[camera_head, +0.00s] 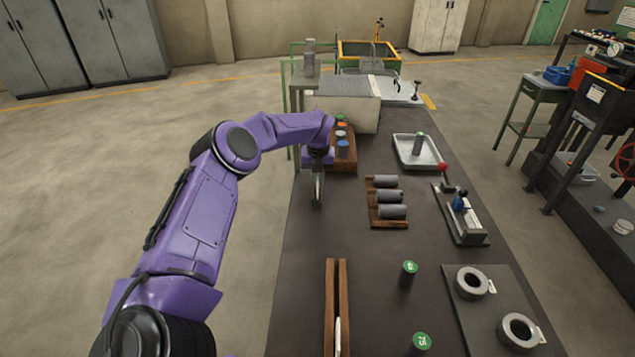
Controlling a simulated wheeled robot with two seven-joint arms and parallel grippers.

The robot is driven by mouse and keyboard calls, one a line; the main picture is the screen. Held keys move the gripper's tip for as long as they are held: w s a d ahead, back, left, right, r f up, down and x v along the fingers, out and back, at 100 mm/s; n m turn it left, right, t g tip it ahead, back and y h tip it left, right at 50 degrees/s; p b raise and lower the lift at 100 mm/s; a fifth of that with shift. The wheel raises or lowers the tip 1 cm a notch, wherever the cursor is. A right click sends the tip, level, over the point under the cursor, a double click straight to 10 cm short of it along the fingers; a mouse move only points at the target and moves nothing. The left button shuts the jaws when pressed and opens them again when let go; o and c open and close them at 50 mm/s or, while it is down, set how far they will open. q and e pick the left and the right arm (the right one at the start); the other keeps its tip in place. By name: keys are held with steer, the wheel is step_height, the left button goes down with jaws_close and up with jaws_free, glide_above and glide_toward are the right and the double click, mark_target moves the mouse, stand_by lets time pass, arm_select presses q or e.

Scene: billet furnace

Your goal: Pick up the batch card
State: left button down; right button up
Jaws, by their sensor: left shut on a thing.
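My left gripper (317,203) points down over the left edge of the dark bench (390,255), in front of the wooden holder with coloured caps. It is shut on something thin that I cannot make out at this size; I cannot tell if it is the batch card. A narrow white piece stands in the slot of a long wooden rack (330,300) at the near edge; I cannot tell what it is. My right gripper is not in view.
Grey cylinders (391,196) lie in a wooden cradle. Green-topped cylinders (408,272) stand nearby. A white tray (418,152), a small fixture (460,217) and a mat with two rings (471,283) are on the right. A pale box (345,108) stands behind.

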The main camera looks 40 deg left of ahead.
arm_select(q)
step_height(320, 180, up, 10)
steer(key=shift+s+f+b, duration=0.1)
steer(key=shift+f+b, duration=0.05)
steer(key=shift+b, duration=0.95)
step_height(320, 180, up, 8)
steer(key=shift+s, duration=0.1)
step_height(320, 180, up, 5)
steer(key=p, duration=0.5)
steer(key=shift+p, duration=0.35)
